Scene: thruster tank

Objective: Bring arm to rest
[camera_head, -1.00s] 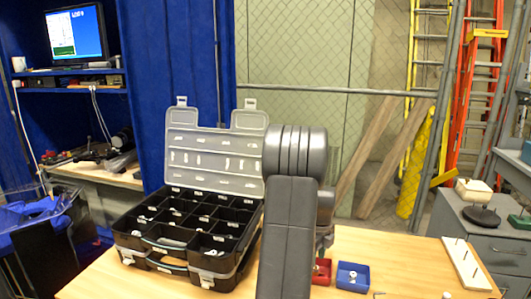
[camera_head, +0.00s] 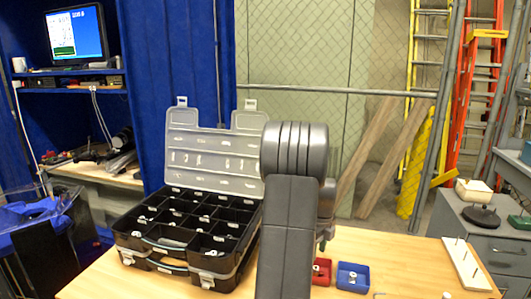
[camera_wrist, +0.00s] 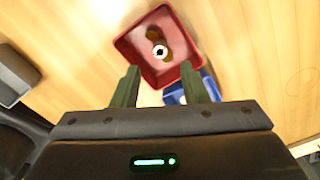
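My arm stands upright in the middle of the head view, in front of the wooden table (camera_head: 380,250), and hides part of it. My gripper (camera_wrist: 167,82) shows in the wrist view with its two dark green fingers apart and nothing between them. It is above the table, pointing down near a red tray (camera_wrist: 145,62) and a blue tray (camera_wrist: 205,88). The red tray holds small yellowish pieces and a round metal part (camera_wrist: 160,51). In the head view the fingers are hidden behind my arm.
An open black organizer case (camera_head: 185,232) with a raised clear lid stands left of my arm. The red tray (camera_head: 321,271) and blue tray (camera_head: 352,277) sit just right of my arm. A pegged board (camera_head: 466,264) lies at the table's right edge. The table between is mostly clear.

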